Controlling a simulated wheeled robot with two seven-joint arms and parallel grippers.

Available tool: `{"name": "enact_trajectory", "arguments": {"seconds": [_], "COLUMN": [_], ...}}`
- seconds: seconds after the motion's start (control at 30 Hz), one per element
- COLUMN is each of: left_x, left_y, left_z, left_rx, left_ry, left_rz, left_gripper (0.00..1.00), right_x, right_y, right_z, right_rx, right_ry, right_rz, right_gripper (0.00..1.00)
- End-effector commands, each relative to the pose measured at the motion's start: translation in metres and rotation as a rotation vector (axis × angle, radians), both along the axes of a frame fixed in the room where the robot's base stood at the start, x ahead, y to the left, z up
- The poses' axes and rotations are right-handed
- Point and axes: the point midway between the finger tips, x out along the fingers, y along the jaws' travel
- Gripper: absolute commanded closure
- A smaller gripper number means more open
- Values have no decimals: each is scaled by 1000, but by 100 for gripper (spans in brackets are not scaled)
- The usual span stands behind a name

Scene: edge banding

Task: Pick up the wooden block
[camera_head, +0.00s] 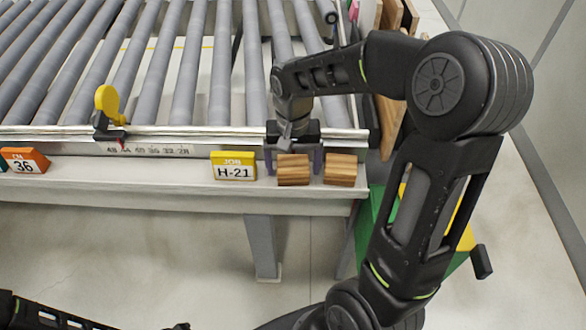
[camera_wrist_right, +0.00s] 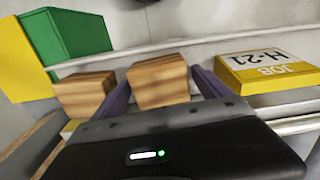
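Two striped wooden blocks sit side by side on the pale ledge (camera_head: 130,190) in front of the roller conveyor. The left wooden block (camera_head: 293,170) is between the fingers of my right gripper (camera_head: 294,158), which points down at it from behind. In the right wrist view this block (camera_wrist_right: 158,82) shows between the two purple fingers (camera_wrist_right: 163,92), with a gap visible beside it, so the gripper looks open. The other wooden block (camera_head: 340,170) stands just right of it, outside the fingers; it also shows in the wrist view (camera_wrist_right: 84,94). My left gripper is not visible; only dark arm parts show at the lower left.
A yellow H-21 sign (camera_head: 233,166) stands left of the blocks, and an orange 36 sign (camera_head: 24,160) farther left. A yellow round paddle (camera_head: 108,103) is on the conveyor rail. Green and yellow boxes (camera_head: 376,218) stand right of the ledge, partly behind my arm.

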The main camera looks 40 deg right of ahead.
Motion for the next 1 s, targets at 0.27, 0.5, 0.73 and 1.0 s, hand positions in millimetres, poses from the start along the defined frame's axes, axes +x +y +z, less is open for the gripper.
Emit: {"name": "enact_trajectory", "arguments": {"seconds": [0.27, 0.5, 0.73, 1.0], "left_x": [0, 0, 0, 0], "left_y": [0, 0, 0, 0], "left_z": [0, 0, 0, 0], "left_rx": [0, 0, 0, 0], "left_ry": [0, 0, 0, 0], "left_rz": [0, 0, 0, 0], "left_gripper": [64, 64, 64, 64], "right_x": [0, 0, 0, 0], "right_y": [0, 0, 0, 0], "right_z": [0, 0, 0, 1], "right_rx": [0, 0, 0, -1], "right_ry": [0, 0, 0, -1], "right_rz": [0, 0, 0, 0], "right_gripper": [37, 56, 75, 78]}}
